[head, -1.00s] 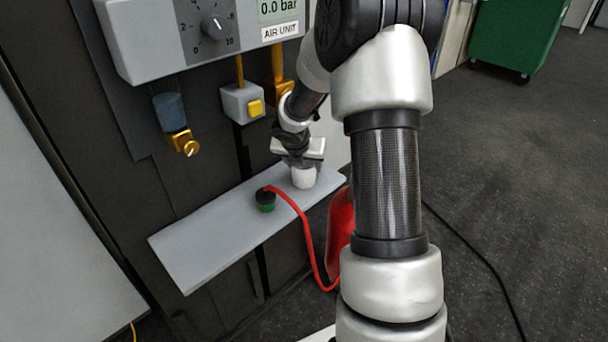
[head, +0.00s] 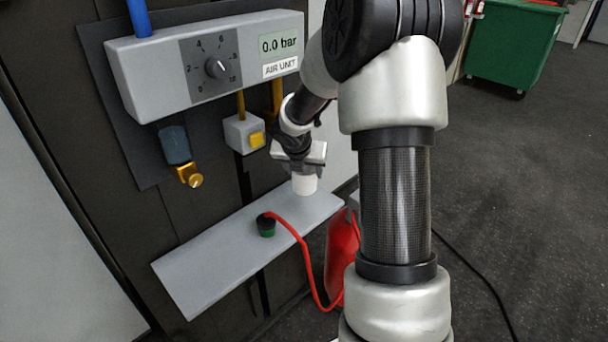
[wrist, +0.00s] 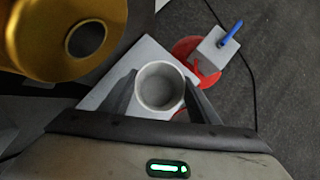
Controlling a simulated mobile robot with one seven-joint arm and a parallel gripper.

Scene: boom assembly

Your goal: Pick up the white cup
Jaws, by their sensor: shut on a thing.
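The white cup (head: 304,184) is at the right end of the grey shelf (head: 215,262) in the head view. Its open rim faces up at my wrist camera, and the cup (wrist: 160,87) looks empty inside. My gripper (head: 301,172) is over the cup, and in the wrist view its two fingers (wrist: 160,98) are on either side of the cup, shut on it. The cup looks upright. I cannot tell for sure whether its base is touching the shelf.
A black and green fitting (head: 266,225) with a red hose (head: 305,262) sits on the shelf left of the cup. The air unit (head: 205,62) and a yellow-button box (head: 245,132) are above. A brass part (wrist: 68,38) is close in the wrist view.

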